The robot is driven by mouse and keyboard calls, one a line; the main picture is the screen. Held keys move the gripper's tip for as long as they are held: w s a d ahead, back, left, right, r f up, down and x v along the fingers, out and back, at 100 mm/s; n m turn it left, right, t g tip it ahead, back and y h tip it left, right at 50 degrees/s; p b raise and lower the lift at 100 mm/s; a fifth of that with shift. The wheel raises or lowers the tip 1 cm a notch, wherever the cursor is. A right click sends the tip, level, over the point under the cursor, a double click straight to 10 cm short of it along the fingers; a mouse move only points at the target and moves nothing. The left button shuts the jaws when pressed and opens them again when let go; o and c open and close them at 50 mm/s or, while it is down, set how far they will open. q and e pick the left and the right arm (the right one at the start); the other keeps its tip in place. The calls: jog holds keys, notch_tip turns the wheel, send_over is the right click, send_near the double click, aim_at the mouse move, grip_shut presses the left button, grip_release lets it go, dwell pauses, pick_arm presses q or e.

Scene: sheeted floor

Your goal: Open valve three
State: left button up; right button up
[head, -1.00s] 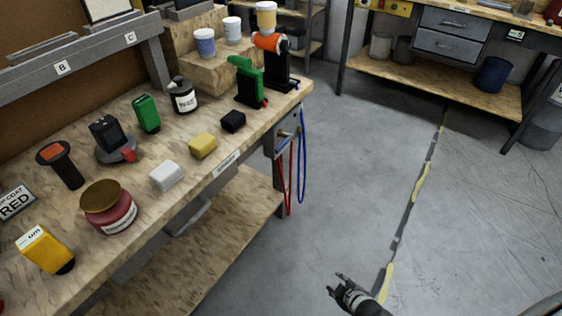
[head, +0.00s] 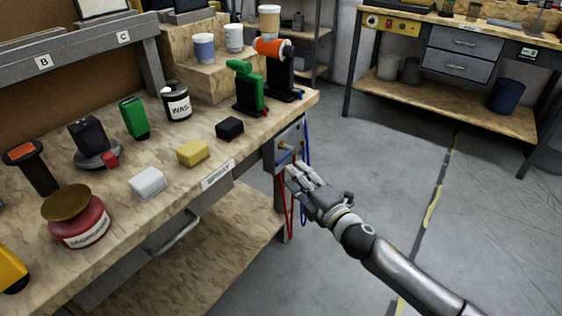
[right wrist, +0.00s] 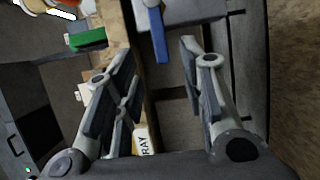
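A grey panel (head: 280,158) with a brass fitting (head: 285,146) is fixed to the end of the workbench. Red hose-like lines (head: 289,215) and a blue one (head: 306,135) hang by it. My right gripper (head: 293,176) is just in front of the panel, partly covering it. In the right wrist view its fingers (right wrist: 155,55) are spread and empty. A blue bar (right wrist: 159,38) on a pale grey block (right wrist: 190,10) lies beyond and between the fingertips, with no visible contact. I cannot read any valve number. My left gripper is not in view.
The workbench top (head: 120,185) holds several items, including a green tool stand (head: 248,90), a black block (head: 229,128) and a yellow block (head: 193,152) near its edge. A second bench (head: 450,90) stands at the back right. The floor between is clear.

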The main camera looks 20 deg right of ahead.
aim_at(282, 162)
jog(key=x, duration=0.8)
jog(key=shift+w+f, duration=0.1)
jog(key=shift+w, duration=0.15)
jog(key=shift+c, duration=0.4)
grip_shut()
